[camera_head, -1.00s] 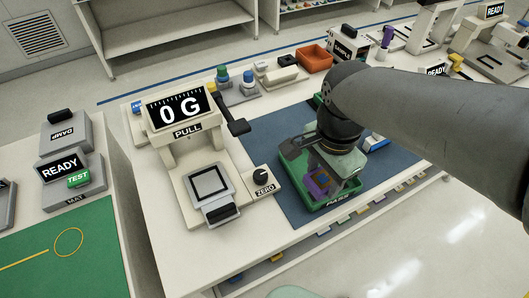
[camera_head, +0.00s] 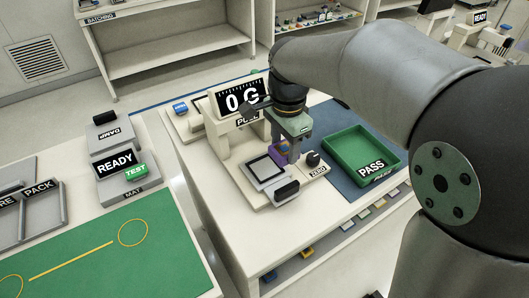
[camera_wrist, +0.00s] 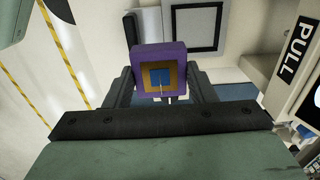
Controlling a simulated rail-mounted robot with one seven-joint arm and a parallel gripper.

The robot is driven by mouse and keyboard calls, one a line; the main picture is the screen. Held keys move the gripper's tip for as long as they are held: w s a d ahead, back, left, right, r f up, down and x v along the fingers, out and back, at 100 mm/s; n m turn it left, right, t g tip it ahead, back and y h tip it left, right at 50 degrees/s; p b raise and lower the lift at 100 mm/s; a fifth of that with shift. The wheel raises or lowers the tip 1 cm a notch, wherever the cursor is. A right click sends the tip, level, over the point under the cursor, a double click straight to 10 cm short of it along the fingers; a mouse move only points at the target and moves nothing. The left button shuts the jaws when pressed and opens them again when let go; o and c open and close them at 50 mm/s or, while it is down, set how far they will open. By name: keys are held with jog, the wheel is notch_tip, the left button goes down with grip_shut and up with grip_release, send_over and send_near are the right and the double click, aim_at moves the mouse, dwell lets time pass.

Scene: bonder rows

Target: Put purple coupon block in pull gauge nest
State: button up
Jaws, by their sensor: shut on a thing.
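The purple coupon block (camera_wrist: 147,57), with a gold frame and blue centre on its face, is held between the fingers of my gripper (camera_wrist: 160,85) in the wrist view. In the head view my gripper (camera_head: 287,152) points down with the purple block (camera_head: 277,150) partly hidden by it. It hangs beside the pull gauge (camera_head: 222,138), which reads 0 G. The nest (camera_head: 264,170), a dark-rimmed square with a grey floor, lies on the gauge's base, just left of and below the block in the picture. In the wrist view the nest (camera_wrist: 193,25) is empty.
A green PASS tray (camera_head: 345,148) stands on the blue mat to the right, empty. A ZERO knob (camera_head: 312,159) is close to the right of my gripper. A black handle (camera_head: 286,190) stands at the nest's front edge. A MAT tester (camera_head: 115,165) is on the left bench.

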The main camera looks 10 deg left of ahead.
send_over(265, 168)
jog(key=f, duration=0.5)
jog(key=shift+s+d+f, duration=0.15)
jog(key=shift+s+d, duration=0.1)
jog(key=shift+d, duration=0.15)
jog(key=shift+w+a+f+p, duration=0.15)
jog(key=shift+a+f, duration=0.1)
jog(key=shift+f, duration=0.15)
jog(key=shift+w+a+f+p, duration=0.1)
jog(key=shift+a+f+p, duration=0.1)
jog(key=shift+f, duration=1.5)
jog(key=shift+f, duration=0.1)
jog(key=o, duration=1)
notch_tip(265, 168, up, 12)
